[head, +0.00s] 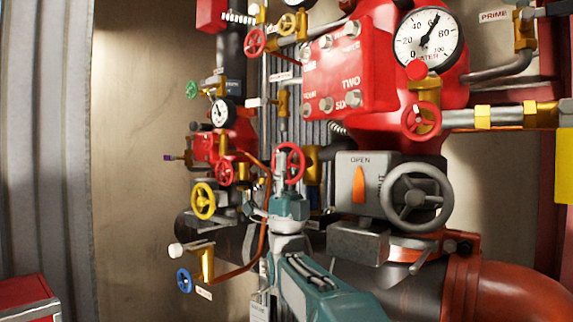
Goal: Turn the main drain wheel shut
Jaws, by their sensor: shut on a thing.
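My gripper (283,162) reaches up at the centre of the head view. It is shut on a red handwheel (301,165), whose rim shows behind and to the right of the fingers. The wheel sits on a brass valve body (313,172). My wrist and fingers hide the wheel's left and lower parts. No label naming the main drain can be read, so I cannot confirm from lettering that this is its wheel. The exact finger contact is too small to see.
Right of my gripper are a grey box with an orange OPEN pointer (358,185) and a large grey handwheel (416,197). A red valve body (345,75) and gauge (427,40) are above. Yellow (203,201) and blue (184,280) wheels and a copper tube (263,228) lie left.

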